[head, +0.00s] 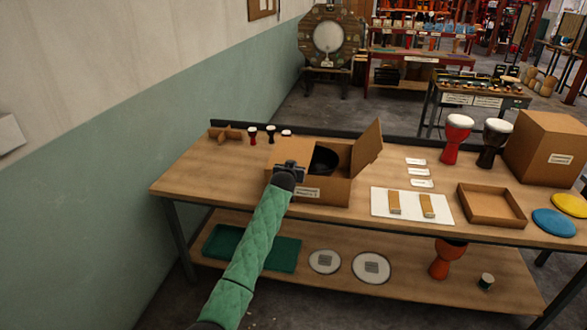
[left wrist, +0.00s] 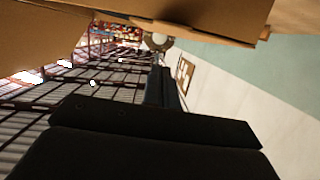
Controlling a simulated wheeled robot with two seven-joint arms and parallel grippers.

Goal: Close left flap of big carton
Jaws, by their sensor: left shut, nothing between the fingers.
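The big carton (head: 337,190) stands on the workbench in the head view, open at the top, with a label on its front. A dark round object (head: 323,160) shows inside it. Its right flap (head: 367,149) stands up and leans outward. The left flap (head: 291,150) is a tan panel just behind my left gripper; its exact angle is hard to tell. My left gripper (head: 290,167) is shut and empty at the carton's left side; I cannot tell whether it touches the flap. In the left wrist view cardboard (left wrist: 190,18) fills the top, close to the dark fingers (left wrist: 160,88). My right gripper is not in view.
Small drums (head: 269,134) and a wooden piece (head: 225,133) stand behind the carton's left. To its right lie a white board (head: 411,207), a shallow tray (head: 491,206), goblet drums (head: 456,137) and a closed box (head: 548,150). The bench's left end (head: 195,178) is clear.

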